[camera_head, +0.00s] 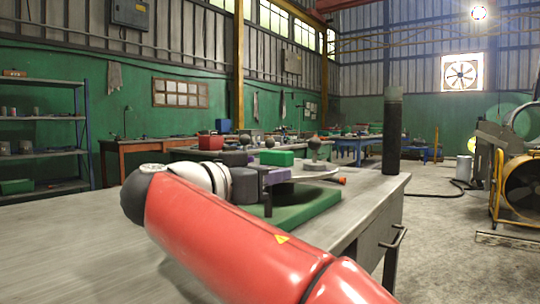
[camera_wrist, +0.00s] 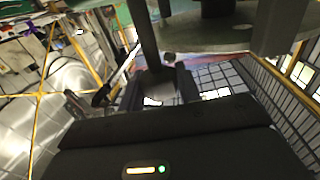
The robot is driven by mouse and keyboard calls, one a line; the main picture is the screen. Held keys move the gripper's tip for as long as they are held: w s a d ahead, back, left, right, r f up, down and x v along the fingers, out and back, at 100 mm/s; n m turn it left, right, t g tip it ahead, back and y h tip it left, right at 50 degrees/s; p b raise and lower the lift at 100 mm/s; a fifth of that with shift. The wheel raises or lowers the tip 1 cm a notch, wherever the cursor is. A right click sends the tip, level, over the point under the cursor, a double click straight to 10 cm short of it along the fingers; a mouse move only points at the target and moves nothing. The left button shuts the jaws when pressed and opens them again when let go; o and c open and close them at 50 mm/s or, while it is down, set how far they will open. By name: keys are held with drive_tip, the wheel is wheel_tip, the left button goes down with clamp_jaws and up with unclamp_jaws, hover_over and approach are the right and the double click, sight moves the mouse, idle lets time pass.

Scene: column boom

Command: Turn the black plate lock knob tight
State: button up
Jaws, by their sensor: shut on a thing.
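My gripper (camera_wrist: 160,88) reaches in level from the left, at the near left side of the round grey plate (camera_head: 316,167) above a green base (camera_head: 310,208). In the wrist view its fingers close around the end of a dark stem (camera_wrist: 147,38), which I take for the black plate lock knob. The knob's grip is mostly hidden by the fingers. In the head view my gripper body and a purple part (camera_head: 276,177) stand in front of that place, so the knob cannot be made out there. The plate's underside fills the top of the wrist view.
A green block (camera_head: 277,158) and a red box (camera_head: 210,142) show behind. A tall black cylinder (camera_head: 392,135) stands at the bench's right corner. The grey bench (camera_head: 70,240) is bare at left.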

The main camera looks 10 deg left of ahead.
drive_tip(key=m+g+h+p, duration=0.1)
drive_tip(key=m+h+p, duration=0.1)
drive_tip(key=g+h+p, duration=0.1)
drive_tip(key=shift+a+r+m+g, duration=0.15)
drive_tip(key=shift+r+m+g, duration=0.15)
drive_tip(key=shift+m, duration=0.1)
drive_tip(key=shift+f+m+g+h+p, duration=0.15)
drive_tip(key=shift+m+g+h+p, duration=0.55)
drive_tip(key=shift+g+h, duration=0.15)
drive_tip(key=shift+f+m+g+h+p, duration=0.1)
drive_tip(key=shift+m+g+h+p, duration=0.5)
drive_tip(key=shift+m+g+h, duration=0.2)
drive_tip(key=shift+f+m+g+h, duration=0.15)
drive_tip(key=shift+m+g+h, duration=0.2)
drive_tip(key=shift+g, duration=0.2)
drive_tip(key=o, duration=0.9)
drive_tip(key=shift+o, duration=0.2)
drive_tip(key=shift+d, duration=0.2)
drive_tip(key=shift+t, duration=0.4)
